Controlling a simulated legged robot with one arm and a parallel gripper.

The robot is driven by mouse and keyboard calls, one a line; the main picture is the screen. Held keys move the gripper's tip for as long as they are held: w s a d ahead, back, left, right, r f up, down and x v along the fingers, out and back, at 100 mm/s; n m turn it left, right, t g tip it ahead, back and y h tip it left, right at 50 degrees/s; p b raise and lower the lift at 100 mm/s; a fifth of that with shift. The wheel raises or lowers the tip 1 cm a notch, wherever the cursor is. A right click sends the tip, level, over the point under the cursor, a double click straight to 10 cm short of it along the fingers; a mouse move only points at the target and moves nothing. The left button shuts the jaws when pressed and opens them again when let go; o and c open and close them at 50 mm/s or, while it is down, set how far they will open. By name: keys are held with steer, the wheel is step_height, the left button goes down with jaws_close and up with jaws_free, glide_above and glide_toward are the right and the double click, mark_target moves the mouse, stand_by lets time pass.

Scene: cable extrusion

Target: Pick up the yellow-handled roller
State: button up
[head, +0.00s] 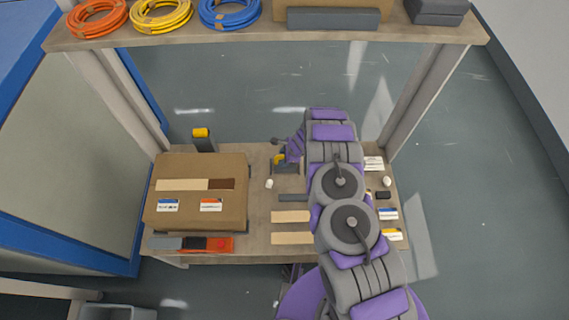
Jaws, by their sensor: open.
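A small item with a yellow part (280,159) sits on a grey block near the back middle of the wooden bench. It looks like the yellow-handled roller, but it is small and partly covered by my gripper. My gripper (281,150) is open, close above or beside this item; I cannot tell whether they touch. My purple and grey arm hides the bench to the right of it. Another yellow-topped dark item (201,133) stands upright at the bench's back left, behind the cardboard box.
A cardboard box (238,190) fills the bench's left side, with orange and grey items (208,244) in front. Wooden strips (291,238) and a grey bar (293,198) lie mid-bench. An upper shelf (270,39) holds cable coils; its posts flank the bench.

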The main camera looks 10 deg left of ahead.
steer(key=shift+f, duration=0.3)
steer(key=shift+r, duration=0.1)
steer(key=shift+c, duration=0.7)
jaws_close()
steer(key=shift+r, duration=0.15)
